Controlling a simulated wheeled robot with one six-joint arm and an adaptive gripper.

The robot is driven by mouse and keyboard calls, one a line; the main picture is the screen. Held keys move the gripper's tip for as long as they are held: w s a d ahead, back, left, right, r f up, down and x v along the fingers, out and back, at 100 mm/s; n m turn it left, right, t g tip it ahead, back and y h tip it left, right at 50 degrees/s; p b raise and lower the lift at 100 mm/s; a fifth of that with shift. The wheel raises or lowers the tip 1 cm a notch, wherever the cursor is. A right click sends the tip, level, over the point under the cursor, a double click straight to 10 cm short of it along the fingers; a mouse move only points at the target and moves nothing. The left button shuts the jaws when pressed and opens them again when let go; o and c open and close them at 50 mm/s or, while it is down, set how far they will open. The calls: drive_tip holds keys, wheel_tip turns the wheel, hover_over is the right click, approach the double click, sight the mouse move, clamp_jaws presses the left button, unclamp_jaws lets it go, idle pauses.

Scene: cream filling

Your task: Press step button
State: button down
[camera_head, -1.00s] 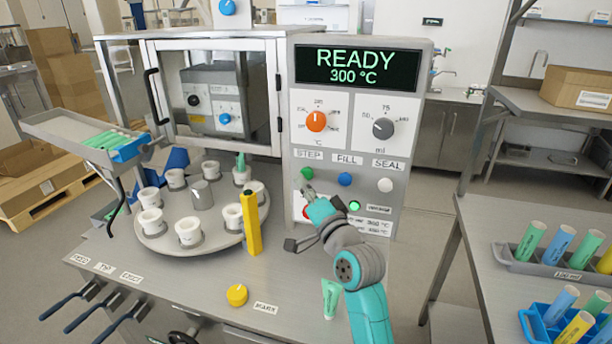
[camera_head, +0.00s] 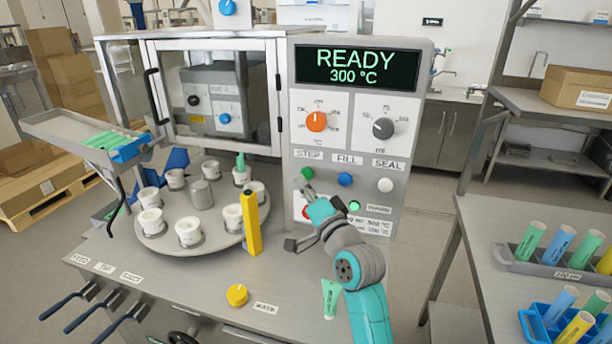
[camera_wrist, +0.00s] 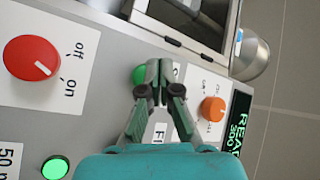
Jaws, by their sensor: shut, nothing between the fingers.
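The green STEP button (camera_head: 306,173) sits under the STEP label (camera_head: 308,154) on the machine's front panel. In the wrist view the green button (camera_wrist: 139,75) is partly covered by my gripper. My gripper (camera_head: 305,187) is shut and empty, its fingertips close to the button, just below it in the head view. In the wrist view the closed fingertips (camera_wrist: 158,66) lie beside the button. I cannot tell whether they touch it.
A blue button (camera_head: 345,179) and a white button (camera_head: 385,185) sit to the right. A red knob (camera_wrist: 33,64) and a lit green lamp (camera_head: 354,206) are below. A turntable (camera_head: 207,244) with several white cups and a yellow post (camera_head: 251,225) stands left.

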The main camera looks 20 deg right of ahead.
drive_tip(key=shift+w+d, duration=0.1)
drive_tip(key=shift+w+d, duration=0.15)
drive_tip(key=shift+w, duration=0.1)
drive_tip(key=shift+w+d, duration=0.35)
drive_tip(key=shift+w, duration=0.1)
idle(1.0)
drive_tip(key=shift+s+a, duration=0.1)
drive_tip(key=shift+s, duration=0.05)
idle(0.3)
drive_tip(key=shift+s+a, duration=0.5)
drive_tip(key=shift+s, duration=0.15)
drive_tip(key=shift+s+a, duration=0.75)
drive_tip(key=shift+s, duration=0.3)
drive_tip(key=shift+s+a, duration=0.7)
drive_tip(key=shift+s, duration=0.3)
